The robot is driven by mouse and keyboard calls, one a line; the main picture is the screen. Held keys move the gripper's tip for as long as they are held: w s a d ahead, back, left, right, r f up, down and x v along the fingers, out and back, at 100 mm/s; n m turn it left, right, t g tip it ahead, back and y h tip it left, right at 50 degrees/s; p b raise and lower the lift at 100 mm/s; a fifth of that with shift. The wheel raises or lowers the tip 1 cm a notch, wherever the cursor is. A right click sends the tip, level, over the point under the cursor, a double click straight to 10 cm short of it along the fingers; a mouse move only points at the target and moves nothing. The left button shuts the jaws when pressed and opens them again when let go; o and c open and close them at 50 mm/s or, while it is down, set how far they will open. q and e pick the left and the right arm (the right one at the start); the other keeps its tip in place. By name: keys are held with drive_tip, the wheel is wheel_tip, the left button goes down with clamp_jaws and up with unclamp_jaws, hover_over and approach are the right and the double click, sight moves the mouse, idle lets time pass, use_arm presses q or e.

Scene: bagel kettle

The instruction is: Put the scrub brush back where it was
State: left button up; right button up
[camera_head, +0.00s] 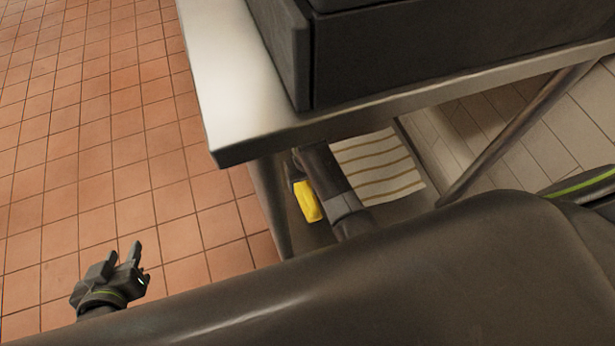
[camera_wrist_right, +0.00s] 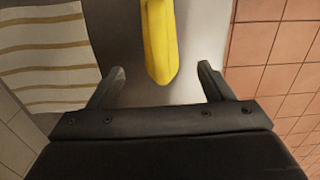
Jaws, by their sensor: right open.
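The yellow part of what looks like the scrub brush (camera_head: 307,201) shows at the left end of the shelf under the table. In the right wrist view the yellow piece (camera_wrist_right: 161,45) points down between the fingers, its far end cut off by the top edge. My right gripper (camera_wrist_right: 161,67) is open around its near end, with a gap on both sides. In the head view my right arm reaches under the table and its fingers are hidden. My left gripper (camera_head: 124,251) is open and empty over the tiled floor.
A metal table (camera_head: 235,95) carries a large dark appliance (camera_head: 400,50). A striped cloth (camera_head: 377,166) lies on the lower shelf, right of the yellow piece. Table legs (camera_head: 270,200) stand close to my right arm. The floor at left is clear.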

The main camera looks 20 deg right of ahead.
drive_tip(key=shift+r, duration=0.25)
drive_tip(key=shift+s+d+f, duration=0.1)
drive_tip(key=shift+s+d, duration=0.1)
drive_tip(key=shift+d, duration=0.1)
drive_tip(key=s+d+r+m+t, duration=0.2)
drive_tip(key=s+d+r+t, duration=0.35)
drive_tip(key=s+d, duration=0.3)
drive_tip(key=s+d+r+t, duration=0.2)
drive_tip(key=s+r, duration=0.1)
drive_tip(key=r, duration=0.3)
drive_tip(key=s+d+r+t, duration=0.1)
drive_tip(key=s+r+t, duration=0.1)
drive_tip(key=r, duration=0.4)
drive_tip(key=shift+s+d+r, duration=0.35)
drive_tip(key=shift+s+d, duration=0.05)
drive_tip(key=shift+s, duration=0.2)
drive_tip(key=shift+t, duration=0.25)
